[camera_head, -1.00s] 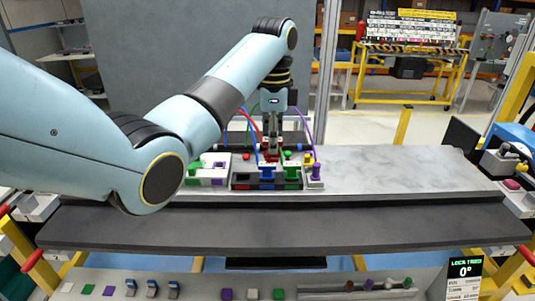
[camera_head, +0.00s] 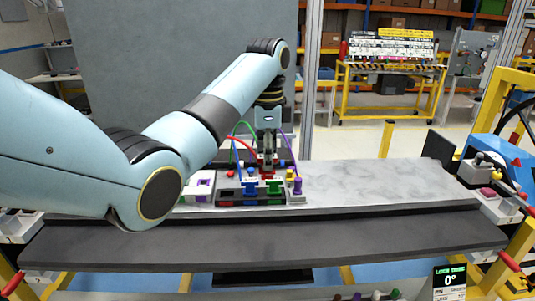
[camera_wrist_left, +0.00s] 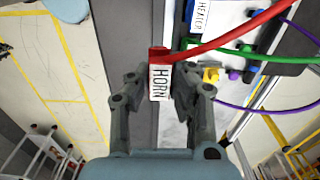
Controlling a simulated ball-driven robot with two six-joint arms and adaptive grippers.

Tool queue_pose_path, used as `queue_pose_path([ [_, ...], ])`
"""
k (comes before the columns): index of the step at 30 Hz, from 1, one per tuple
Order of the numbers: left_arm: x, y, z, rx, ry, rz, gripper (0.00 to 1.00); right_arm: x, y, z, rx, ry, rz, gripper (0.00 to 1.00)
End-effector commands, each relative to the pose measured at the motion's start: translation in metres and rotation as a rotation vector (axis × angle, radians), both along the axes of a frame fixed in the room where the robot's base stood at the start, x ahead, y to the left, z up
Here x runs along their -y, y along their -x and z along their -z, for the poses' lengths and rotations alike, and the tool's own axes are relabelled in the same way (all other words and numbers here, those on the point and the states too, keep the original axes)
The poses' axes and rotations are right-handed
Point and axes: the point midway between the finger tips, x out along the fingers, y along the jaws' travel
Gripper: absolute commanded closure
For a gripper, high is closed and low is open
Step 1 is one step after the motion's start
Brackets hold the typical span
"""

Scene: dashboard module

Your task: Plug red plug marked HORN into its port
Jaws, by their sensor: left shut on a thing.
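My left gripper (camera_head: 268,163) points down above the back of the plug module. It is shut on a red plug (camera_head: 268,174). In the left wrist view the red HORN plug (camera_wrist_left: 160,75) sits between the two fingers (camera_wrist_left: 155,90), its white label facing the camera. A red cable (camera_wrist_left: 230,35) leads from it to the upper right. The dark port block (camera_head: 231,201) lies in front of the plug on the grey top, with blue and green plugs in it. I cannot make out the HORN port itself. My right gripper is not in view.
Blue and green cables (camera_wrist_left: 290,60) arch close to the gripper. The grey dashboard top (camera_head: 380,180) is clear to the right.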

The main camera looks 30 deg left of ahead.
Motion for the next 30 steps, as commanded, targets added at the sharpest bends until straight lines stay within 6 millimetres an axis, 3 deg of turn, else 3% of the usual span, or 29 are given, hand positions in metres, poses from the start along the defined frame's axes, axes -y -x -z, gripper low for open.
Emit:
queue_pose_path([
  [7, -0.006, 0.002, 0.000, 0.000, -0.001, -0.001, 1.00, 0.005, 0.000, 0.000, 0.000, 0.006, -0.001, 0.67],
  [30, -0.085, 0.033, 0.000, 0.000, -0.002, -0.001, 1.00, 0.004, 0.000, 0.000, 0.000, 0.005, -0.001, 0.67],
])
